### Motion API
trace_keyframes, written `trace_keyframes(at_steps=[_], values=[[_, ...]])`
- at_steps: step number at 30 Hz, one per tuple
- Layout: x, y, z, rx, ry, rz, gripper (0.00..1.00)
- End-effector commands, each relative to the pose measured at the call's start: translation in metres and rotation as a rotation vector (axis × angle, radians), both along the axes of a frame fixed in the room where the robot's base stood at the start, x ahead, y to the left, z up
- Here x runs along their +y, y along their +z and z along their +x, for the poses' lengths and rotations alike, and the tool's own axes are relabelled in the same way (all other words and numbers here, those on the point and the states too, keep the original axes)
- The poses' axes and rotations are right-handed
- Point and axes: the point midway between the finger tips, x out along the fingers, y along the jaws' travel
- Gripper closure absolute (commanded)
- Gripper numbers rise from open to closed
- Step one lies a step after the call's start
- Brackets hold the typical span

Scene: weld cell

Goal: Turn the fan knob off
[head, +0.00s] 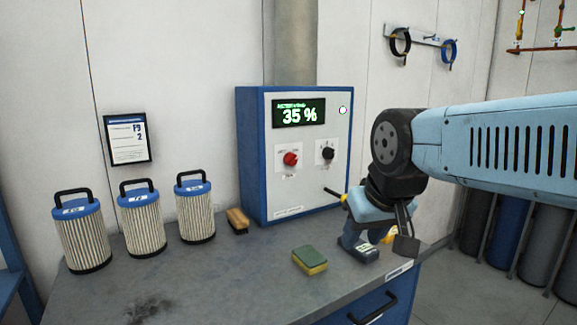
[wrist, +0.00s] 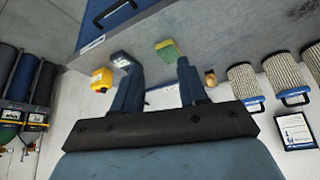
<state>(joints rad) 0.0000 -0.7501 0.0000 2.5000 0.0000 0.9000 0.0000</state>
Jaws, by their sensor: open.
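A blue-framed grey control box (head: 262,200) stands at the back of the bench. Its front has a red knob (head: 290,159) and a black knob (head: 327,153); the labels beside them are too small to read, so I cannot tell which is the fan knob. The display (head: 299,113) above reads 35 % in green, and a small lamp (head: 343,110) is lit. My gripper (head: 352,222) is low, in front and to the right of the box, apart from both knobs. In the wrist view, its two fingers (wrist: 152,62) are spread with nothing held between them. Neither knob shows there.
A green and yellow sponge (head: 310,260) and a brush (head: 237,220) lie on the bench (head: 200,280). Several pleated filters (head: 142,222) stand at left. A yellow object (wrist: 101,78) is beside one finger. The space before the knobs is clear.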

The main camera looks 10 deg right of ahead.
Motion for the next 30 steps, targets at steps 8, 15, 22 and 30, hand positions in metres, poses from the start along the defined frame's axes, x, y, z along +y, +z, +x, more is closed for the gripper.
trace_keyframes(at_steps=[8, 15, 22, 30], values=[[-0.003, 0.000, 0.024, -0.045, -0.006, -0.020, 0.34], [-0.019, 0.001, 0.115, -0.236, -0.008, -0.097, 0.25], [-0.031, -0.002, 0.202, -0.446, 0.033, -0.149, 0.25], [-0.034, -0.014, 0.286, -0.692, 0.115, -0.149, 0.25]])
